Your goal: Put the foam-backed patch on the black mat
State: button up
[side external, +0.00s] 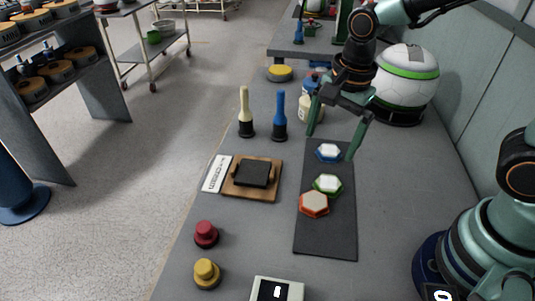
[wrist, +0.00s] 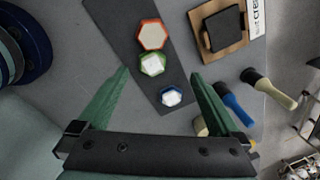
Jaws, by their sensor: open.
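The black mat (side external: 327,235) lies on the grey table, and it also shows in the wrist view (wrist: 116,20). Three hexagonal patches lie on it in a row: blue-rimmed (side external: 329,152), green-rimmed (side external: 327,184) and orange-rimmed with a beige top (side external: 314,204). The wrist view shows the same blue-rimmed (wrist: 171,97), green-rimmed (wrist: 152,63) and orange-rimmed (wrist: 152,35) patches. I cannot tell which has foam backing. My gripper (side external: 330,146) is open and empty above the mat's far end, its fingers on either side of the blue-rimmed patch; it also shows in the wrist view (wrist: 160,72).
A black pad (side external: 256,173) sits on a wooden board (side external: 240,192) left of the mat, beside a white label (side external: 216,174). Cream (side external: 245,115) and blue (side external: 280,118) handled stamps stand behind. Red (side external: 206,233) and yellow (side external: 207,272) knobs stand front left. A ball (side external: 407,78) is back right.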

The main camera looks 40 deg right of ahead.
jog(key=s+d+r+n+t, duration=0.2)
jog(key=d+r+n+t, duration=0.2)
jog(key=d+r+n, duration=0.4)
jog(key=shift+s+d+r+n, duration=0.2)
jog(key=shift+d+r+n, duration=0.15)
jog(key=shift+n, duration=3.25)
